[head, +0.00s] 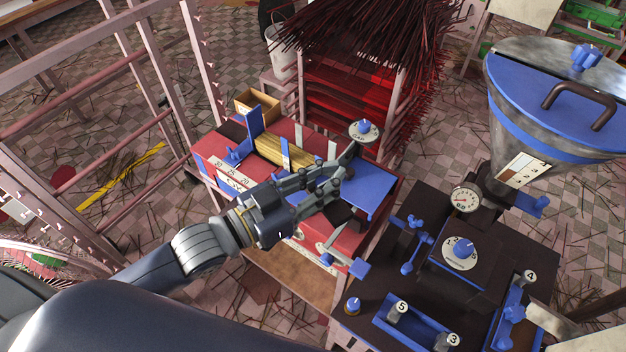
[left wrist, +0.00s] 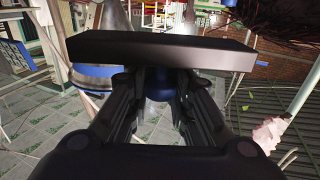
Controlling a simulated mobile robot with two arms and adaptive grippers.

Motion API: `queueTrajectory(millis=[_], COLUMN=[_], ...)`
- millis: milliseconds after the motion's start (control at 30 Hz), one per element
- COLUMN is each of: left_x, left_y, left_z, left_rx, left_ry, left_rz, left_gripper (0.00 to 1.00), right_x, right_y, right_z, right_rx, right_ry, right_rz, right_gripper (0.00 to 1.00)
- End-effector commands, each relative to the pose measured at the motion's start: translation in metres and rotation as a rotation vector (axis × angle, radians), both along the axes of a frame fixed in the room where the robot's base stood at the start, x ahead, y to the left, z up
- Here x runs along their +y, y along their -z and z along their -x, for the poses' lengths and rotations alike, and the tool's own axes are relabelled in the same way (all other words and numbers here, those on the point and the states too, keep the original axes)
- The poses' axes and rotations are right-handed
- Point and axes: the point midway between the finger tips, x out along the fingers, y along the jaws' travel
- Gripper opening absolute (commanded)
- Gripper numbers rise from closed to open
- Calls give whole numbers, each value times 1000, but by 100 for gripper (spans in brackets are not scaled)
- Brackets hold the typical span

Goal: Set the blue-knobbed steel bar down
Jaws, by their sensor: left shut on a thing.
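In the left wrist view the steel bar (left wrist: 160,52) shows as a long dark block lying crosswise just beyond my fingertips. Its blue knob (left wrist: 158,86) sits between the two fingers, mostly in shadow. My left gripper (head: 347,172) is shut on it; the fingers also show in the left wrist view (left wrist: 160,92). In the head view the gripper is over the blue plate (head: 370,190) on the red-topped bench (head: 295,215). The bar is hard to make out there behind the fingers, and I cannot tell whether it touches anything. My right gripper is not in view.
A dial marked GAP (head: 364,131) stands close beyond the gripper. A bundle of yellow sticks (head: 283,151) lies to its left. A dark bench (head: 425,285) with blue-knobbed fittings is at right, below a hopper (head: 545,105). A red stick rack (head: 350,85) stands behind.

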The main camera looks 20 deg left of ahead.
Motion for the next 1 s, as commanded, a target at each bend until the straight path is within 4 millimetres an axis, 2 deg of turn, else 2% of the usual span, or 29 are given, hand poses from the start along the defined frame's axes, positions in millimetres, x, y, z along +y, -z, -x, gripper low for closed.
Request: queueTrajectory(millis=[300, 1000], left_x=[-19, -50], left_y=[-9, -18], left_z=[-10, -24], left_rx=[-10, -10], left_ry=[125, 318], left_rz=[0, 2], left_gripper=[0, 0], right_x=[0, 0], right_y=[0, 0], right_z=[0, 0], right_rx=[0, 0], right_ry=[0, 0], right_rz=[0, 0], right_gripper=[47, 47])
